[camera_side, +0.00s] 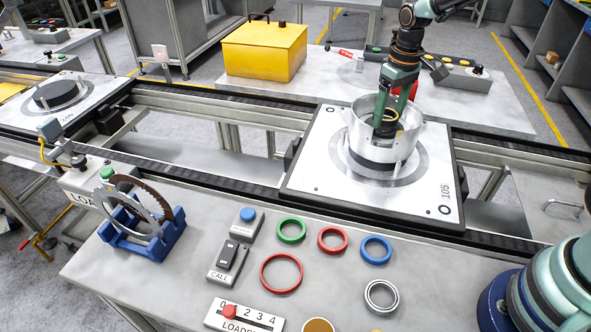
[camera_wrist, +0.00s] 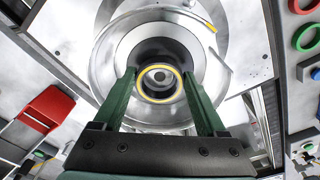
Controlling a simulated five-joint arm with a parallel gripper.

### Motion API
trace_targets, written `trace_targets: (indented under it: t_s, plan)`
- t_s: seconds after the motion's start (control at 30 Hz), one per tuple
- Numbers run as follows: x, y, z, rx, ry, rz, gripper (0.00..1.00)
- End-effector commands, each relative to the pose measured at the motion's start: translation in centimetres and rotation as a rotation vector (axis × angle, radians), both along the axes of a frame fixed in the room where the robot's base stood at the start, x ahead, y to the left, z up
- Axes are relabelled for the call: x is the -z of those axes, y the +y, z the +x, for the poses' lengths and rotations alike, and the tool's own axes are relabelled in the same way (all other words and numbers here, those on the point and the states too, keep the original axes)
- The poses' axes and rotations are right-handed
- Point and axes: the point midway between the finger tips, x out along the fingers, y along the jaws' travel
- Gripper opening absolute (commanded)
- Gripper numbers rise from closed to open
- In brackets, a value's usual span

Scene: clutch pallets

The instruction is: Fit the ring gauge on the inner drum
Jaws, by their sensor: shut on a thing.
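The ring gauge appears as a thin yellow ring (camera_wrist: 160,101) between the two green fingers of my gripper (camera_wrist: 159,72) in the wrist view. My gripper is shut on it. The ring looks roughly centred over the hub. Its height above the inner drum cannot be told.
The housing stands on a white pallet (camera_side: 316,170) marked 105 on the conveyor. Several coloured rings, such as a green ring (camera_side: 291,230), lie on the front bench. A blue stand (camera_side: 143,238) holds toothed discs. A yellow box (camera_side: 264,50) stands behind.

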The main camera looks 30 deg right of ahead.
Motion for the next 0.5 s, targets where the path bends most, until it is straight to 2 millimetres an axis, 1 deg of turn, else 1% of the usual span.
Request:
trace_targets:
  t_s: [0.5]
  plan:
    - [0.94, 0.0, 0.02, 0.0, 0.0, 0.0, 0.0]
